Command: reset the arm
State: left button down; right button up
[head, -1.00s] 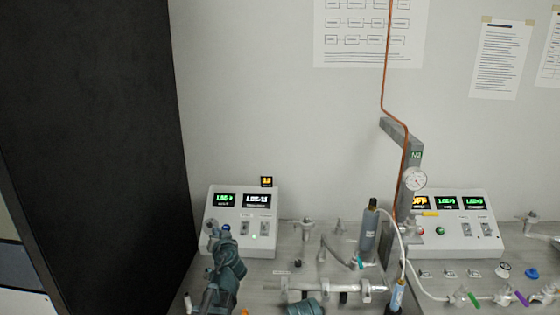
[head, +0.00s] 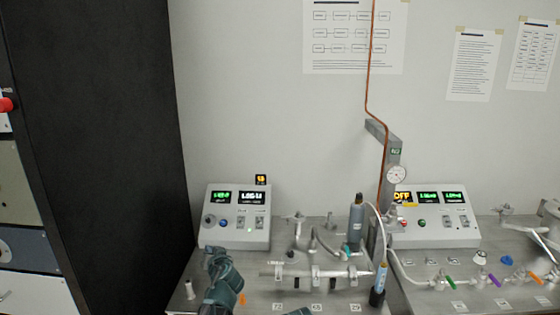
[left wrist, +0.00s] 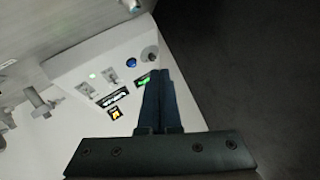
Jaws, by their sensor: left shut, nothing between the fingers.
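My left arm (head: 222,284) rises from the bottom of the head view, in front of the left controller box. Its gripper end (head: 212,254) is at the top of the arm, just below the box. In the left wrist view my left gripper (left wrist: 158,88) has its two dark fingers together with nothing between them. The white left controller box (head: 238,237), with lit displays, a blue button and switches, shows beside the fingers in the left wrist view (left wrist: 78,57).
A second controller box (head: 434,230) stands right. A tall black cabinet side (head: 90,150) borders the bench's left.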

pick_arm(q)
jog(key=s+d+f+m+g+h, duration=0.1)
jog(key=s+d+f+g, duration=0.3)
jog(key=s, duration=0.6)
jog(key=s+d+f+m+g+h, duration=0.1)
jog(key=s+d+f+g, duration=0.4)
jog(key=s, duration=0.6)
jog(key=s+d+f+m+g+h, duration=0.2)
jog(key=s+d+f, duration=0.4)
jog(key=s, duration=0.5)
jog(key=shift+s+d+f+g+h, duration=0.2)
jog(key=shift+d+g+h, duration=0.35)
jog(key=shift+g, duration=0.65)
